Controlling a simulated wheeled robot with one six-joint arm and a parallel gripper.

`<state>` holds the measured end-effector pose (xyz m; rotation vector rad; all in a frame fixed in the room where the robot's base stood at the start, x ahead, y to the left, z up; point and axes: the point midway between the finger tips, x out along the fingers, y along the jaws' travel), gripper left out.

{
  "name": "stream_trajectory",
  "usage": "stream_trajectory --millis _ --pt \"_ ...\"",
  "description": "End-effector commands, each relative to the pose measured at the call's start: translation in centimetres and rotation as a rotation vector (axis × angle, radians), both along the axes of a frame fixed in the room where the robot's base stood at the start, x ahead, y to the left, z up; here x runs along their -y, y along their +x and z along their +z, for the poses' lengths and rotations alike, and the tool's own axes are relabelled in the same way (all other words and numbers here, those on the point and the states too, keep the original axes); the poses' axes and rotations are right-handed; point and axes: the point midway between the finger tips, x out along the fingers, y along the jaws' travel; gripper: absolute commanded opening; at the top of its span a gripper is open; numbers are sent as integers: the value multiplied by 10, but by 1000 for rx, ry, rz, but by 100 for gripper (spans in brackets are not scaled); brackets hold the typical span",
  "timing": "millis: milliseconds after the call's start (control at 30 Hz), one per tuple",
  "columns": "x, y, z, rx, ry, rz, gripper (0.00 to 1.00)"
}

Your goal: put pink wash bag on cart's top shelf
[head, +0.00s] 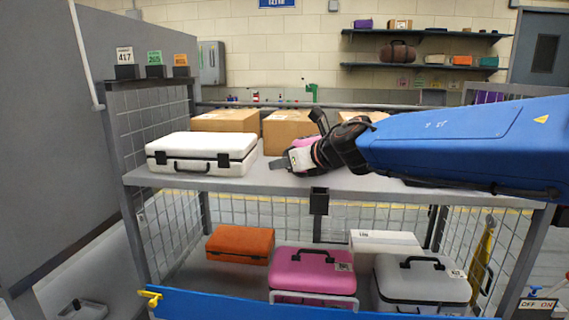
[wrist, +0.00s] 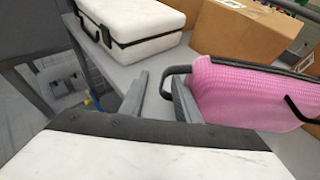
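The pink wash bag (wrist: 245,92) stands on the cart's top shelf (wrist: 135,65), with a dark zip edge and dark handles. In the head view only a bit of pink (head: 304,142) shows behind my gripper (head: 281,164). In the wrist view my gripper (wrist: 158,80) has its two fingers apart. The bag's left handle loop lies at the right finger and reaches toward the gap; I cannot tell whether the finger passes through it. The cart's top shelf (head: 265,182) also shows in the head view.
A white case (head: 203,153) stands left on the top shelf, with cardboard boxes (head: 287,128) behind. The lower shelf holds an orange case (head: 240,243), a pink case (head: 313,272), a grey case (head: 422,282) and a white box (head: 385,243). The top shelf's front middle is free.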

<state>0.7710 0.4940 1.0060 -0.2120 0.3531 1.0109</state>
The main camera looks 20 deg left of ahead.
Motion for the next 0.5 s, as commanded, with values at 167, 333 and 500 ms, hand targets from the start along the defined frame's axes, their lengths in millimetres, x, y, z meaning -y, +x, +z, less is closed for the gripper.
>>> stream_trajectory --millis 167,333,500 --pt "7 -4 5 2 1 -1 30" --pt "27 -16 15 2 2 -2 30" --pt "51 -31 27 3 2 -1 30"
